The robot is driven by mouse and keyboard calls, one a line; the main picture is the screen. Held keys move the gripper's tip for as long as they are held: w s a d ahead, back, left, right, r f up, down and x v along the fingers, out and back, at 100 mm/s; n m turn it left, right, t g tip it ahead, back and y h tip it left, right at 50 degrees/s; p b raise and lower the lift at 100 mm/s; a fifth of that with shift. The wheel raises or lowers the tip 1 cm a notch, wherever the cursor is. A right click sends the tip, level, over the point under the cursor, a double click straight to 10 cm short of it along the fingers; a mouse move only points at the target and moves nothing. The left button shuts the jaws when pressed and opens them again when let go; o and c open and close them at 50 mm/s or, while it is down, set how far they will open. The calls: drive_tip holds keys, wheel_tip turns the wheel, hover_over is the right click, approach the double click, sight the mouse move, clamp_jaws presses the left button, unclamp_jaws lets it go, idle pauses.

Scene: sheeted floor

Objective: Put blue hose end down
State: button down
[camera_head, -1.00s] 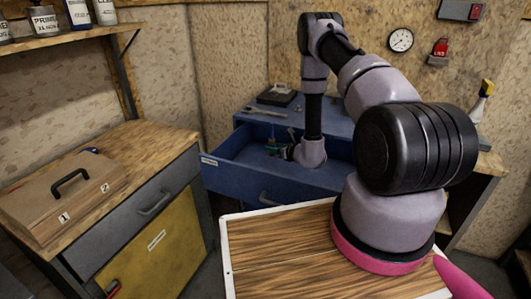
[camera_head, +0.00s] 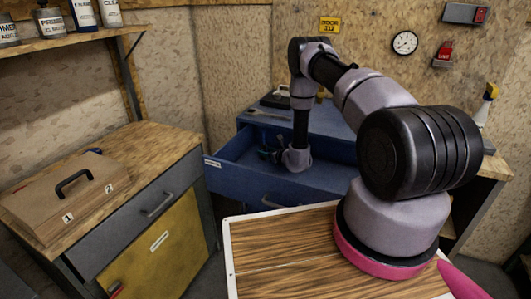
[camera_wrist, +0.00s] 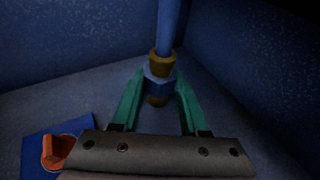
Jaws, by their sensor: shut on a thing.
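The blue hose end (camera_wrist: 160,70), a blue hose with brass-coloured bands and a blue fitting, stands upright between the green fingers of my gripper (camera_wrist: 160,90) in the wrist view. My gripper is shut on it at the fitting. In the head view my gripper (camera_head: 268,154) is down inside the open blue drawer (camera_head: 250,186), near its left part. The hose is too small to make out there. The lower tip of the hose end is close to the drawer floor (camera_wrist: 75,95); I cannot tell whether it touches.
An orange part (camera_wrist: 60,150) on a blue plate lies at lower left in the wrist view. Drawer walls rise close around my gripper. A wooden case (camera_head: 65,200) lies on the left bench (camera_head: 140,150). A wood-topped surface (camera_head: 270,250) is in front.

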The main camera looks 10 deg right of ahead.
drive_tip(key=shift+f, duration=0.15)
drive_tip(key=shift+c, duration=2.2)
unclamp_jaws()
